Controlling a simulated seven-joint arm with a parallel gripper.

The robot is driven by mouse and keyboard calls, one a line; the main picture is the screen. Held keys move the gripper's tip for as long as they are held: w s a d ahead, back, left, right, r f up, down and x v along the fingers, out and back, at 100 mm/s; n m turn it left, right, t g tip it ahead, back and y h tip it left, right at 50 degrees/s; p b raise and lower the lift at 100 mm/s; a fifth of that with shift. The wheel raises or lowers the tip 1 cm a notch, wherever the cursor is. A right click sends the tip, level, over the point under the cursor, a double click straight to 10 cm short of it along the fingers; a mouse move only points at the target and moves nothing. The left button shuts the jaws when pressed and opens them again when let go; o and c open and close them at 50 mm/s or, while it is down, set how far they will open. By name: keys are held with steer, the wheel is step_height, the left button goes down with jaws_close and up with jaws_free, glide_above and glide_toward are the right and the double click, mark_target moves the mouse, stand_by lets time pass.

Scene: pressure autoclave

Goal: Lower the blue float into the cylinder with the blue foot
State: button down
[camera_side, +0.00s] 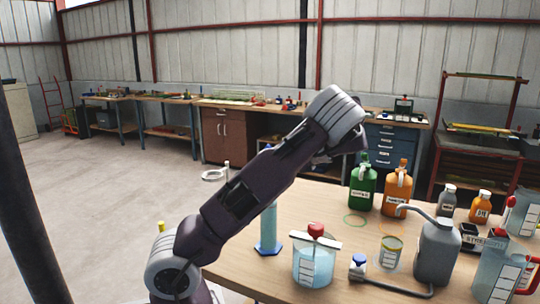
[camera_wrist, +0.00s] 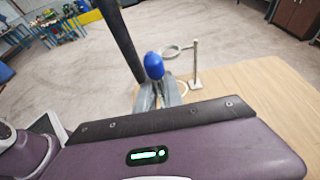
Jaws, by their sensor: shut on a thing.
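The blue float (camera_wrist: 154,65) is at the tips of my gripper (camera_wrist: 158,92) in the wrist view, with its rounded blue top showing above the two grey fingers. My gripper is shut on it. In the side view my arm hides the float and most of the gripper. The cylinder with the blue foot (camera_side: 268,229) stands upright on the wooden table in the side view, its upper part behind my arm. Its blue foot (camera_side: 268,248) rests on the tabletop. I cannot make out the cylinder in the wrist view.
A beaker (camera_side: 314,268) with a red-topped item stands right of the cylinder. A grey can (camera_side: 437,252), a yellow-rimmed cup (camera_side: 391,251), a green bottle (camera_side: 363,187) and an orange bottle (camera_side: 396,190) stand further right.

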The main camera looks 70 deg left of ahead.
steer(key=shift+f, duration=3.45)
steer(key=c, duration=1.4)
jaws_free()
steer(key=v, duration=0.7)
steer(key=shift+r, duration=0.1)
steer(key=s+d+r+n+t+h, duration=0.1)
steer(key=s+d+n+t+h, duration=0.2)
steer(key=d, duration=0.6)
steer(key=s+d+r+n+t+h, duration=0.2)
steer(key=s+d+n+t+h, duration=0.1)
steer(key=s+d+t, duration=0.4)
steer(key=s+d+r+n+t+h, duration=0.2)
steer(key=s+d+t, duration=0.3)
steer(key=d, duration=0.8)
steer(key=shift+s+d+n+h, duration=0.2)
steer(key=shift+s+n+h, duration=0.3)
steer(key=shift+h, duration=0.3)
